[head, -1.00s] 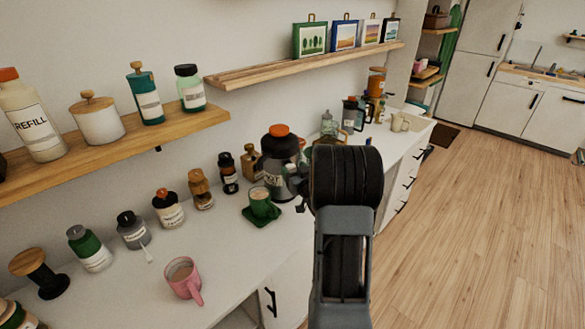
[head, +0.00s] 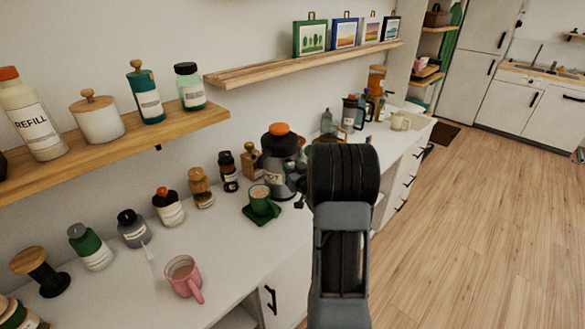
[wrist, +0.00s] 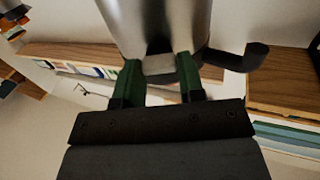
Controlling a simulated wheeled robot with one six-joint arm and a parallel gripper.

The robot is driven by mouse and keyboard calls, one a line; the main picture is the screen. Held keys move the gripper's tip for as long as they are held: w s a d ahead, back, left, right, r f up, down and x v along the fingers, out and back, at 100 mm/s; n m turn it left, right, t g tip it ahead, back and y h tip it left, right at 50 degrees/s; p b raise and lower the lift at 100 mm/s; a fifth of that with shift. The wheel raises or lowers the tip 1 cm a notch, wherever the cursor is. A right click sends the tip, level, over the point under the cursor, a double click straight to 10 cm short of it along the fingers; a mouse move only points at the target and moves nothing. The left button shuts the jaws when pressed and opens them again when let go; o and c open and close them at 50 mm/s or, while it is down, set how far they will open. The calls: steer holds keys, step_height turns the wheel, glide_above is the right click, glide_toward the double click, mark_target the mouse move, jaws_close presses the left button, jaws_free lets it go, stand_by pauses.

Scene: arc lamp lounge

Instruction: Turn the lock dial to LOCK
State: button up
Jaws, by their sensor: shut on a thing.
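A metallic grey vessel with an orange top (head: 280,150) stands on the counter just left of my arm in the head view. In the wrist view a silver cylindrical body (wrist: 158,18) fills the top middle. My gripper (wrist: 158,64) has its two green fingers on either side of a small grey piece (wrist: 160,66) beneath that body and is shut on it. This may be the lock dial; I see no LOCK marking. A black lever-like part (wrist: 238,58) sticks out to the right. My arm hides the gripper in the head view.
A green mug (head: 262,203) stands on a green saucer close left of the vessel. A pink mug (head: 184,276) is near the counter's front edge. Several jars line the wall side. Shelves hang above, one with small pictures (head: 310,38). The floor (head: 480,230) at right is clear.

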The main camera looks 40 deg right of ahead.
steer(key=shift+m, duration=0.3)
steer(key=m+b, duration=0.1)
steer(key=m, duration=0.3)
steer(key=shift+d, duration=0.1)
steer(key=m, duration=0.4)
steer(key=shift+m, duration=0.3)
steer(key=m, duration=0.4)
steer(key=shift+p, duration=0.4)
steer(key=shift+f+m+p, duration=0.1)
steer(key=shift+m+p, duration=0.35)
steer(key=shift+m, duration=2.05)
steer(key=o, duration=0.9)
